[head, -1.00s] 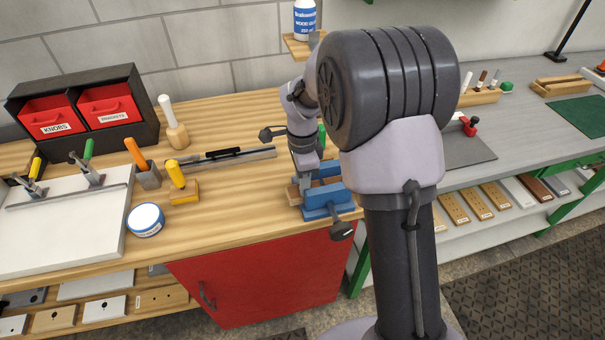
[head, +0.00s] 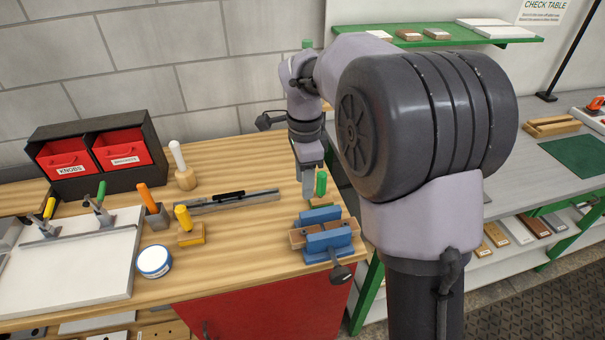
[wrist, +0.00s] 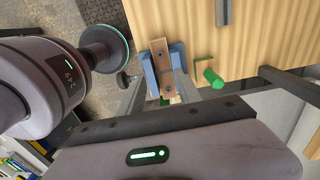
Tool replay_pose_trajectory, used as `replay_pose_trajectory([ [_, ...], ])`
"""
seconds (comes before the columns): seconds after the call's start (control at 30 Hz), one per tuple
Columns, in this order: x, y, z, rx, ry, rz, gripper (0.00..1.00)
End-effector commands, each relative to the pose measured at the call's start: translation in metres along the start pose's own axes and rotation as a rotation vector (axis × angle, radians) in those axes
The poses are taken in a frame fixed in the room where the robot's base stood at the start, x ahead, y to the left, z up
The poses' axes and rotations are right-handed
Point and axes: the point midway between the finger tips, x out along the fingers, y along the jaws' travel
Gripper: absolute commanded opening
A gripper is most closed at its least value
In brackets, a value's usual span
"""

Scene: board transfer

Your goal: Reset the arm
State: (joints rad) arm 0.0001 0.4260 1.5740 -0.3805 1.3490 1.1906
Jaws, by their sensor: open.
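My gripper (head: 309,188) hangs above the wooden bench (head: 250,240), just behind the blue vise (head: 327,242). It is open and apart from the vise. A brown wooden piece with dark holes (head: 300,235) sits between the vise jaws; it also shows in the wrist view (wrist: 161,68). In the wrist view my gripper's fingers spread on either side with nothing between them. Parts of the fingertips are hidden in the head view.
A green-handled tool (head: 320,184) stands close beside my gripper. A green shelf (head: 440,40) is behind my arm at right.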

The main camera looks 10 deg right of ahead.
Motion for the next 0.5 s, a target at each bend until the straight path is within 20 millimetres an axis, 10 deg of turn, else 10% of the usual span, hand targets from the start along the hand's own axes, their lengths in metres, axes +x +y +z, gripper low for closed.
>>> replay_pose_trajectory([
  [0.27,-0.021,0.028,0.005,-0.135,-0.018,-0.065,0.41],
  [0.5,-0.047,0.174,0.028,-0.782,0.022,-0.379,0.41],
])
